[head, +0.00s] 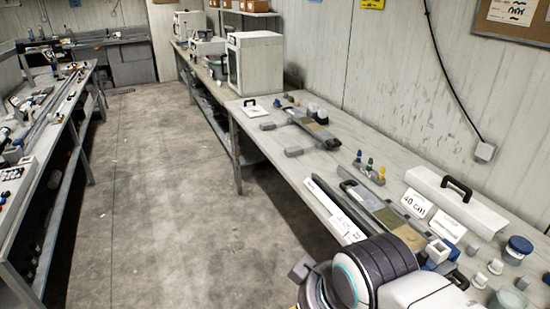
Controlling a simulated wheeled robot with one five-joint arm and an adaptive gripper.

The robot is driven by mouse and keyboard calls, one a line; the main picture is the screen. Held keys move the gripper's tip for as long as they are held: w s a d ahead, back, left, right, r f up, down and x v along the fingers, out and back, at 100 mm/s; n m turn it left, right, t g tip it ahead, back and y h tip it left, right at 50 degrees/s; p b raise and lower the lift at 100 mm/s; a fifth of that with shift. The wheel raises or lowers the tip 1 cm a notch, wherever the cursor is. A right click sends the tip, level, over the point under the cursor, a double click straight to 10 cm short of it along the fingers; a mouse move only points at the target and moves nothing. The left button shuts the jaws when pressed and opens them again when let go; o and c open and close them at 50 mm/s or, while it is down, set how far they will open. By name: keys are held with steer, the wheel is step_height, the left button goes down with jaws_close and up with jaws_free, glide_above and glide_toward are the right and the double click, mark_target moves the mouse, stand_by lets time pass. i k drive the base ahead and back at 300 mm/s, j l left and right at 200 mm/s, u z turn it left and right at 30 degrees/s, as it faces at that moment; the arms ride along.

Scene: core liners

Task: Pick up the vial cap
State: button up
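I cannot tell for sure which small piece is the vial cap. Several small pale grey cap-like pieces, one of them a grey cap (495,266), stand on the right bench near the lower right corner. Small vials with coloured tops (369,164) stand in a grey holder farther back on the bench. My arm reaches in from the bottom edge, in front of the bench. A grey part at its end, probably my gripper (302,268), shows over the floor side, left of the bench edge. Its fingertips are not clear, and nothing is seen held.
The right bench (270,142) also bears long core trays (385,212), a white box with a black handle (456,203), a "40 cm" sign (417,203) and a blue-lidded jar (518,247). Another bench (52,150) stands left. The floor (170,190) between is clear.

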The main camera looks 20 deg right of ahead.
mark_target(479, 282)
steer(key=j+z, duration=0.1)
steer(key=z, duration=2.25)
steer(key=k+l, duration=0.05)
steer(key=l, duration=0.05)
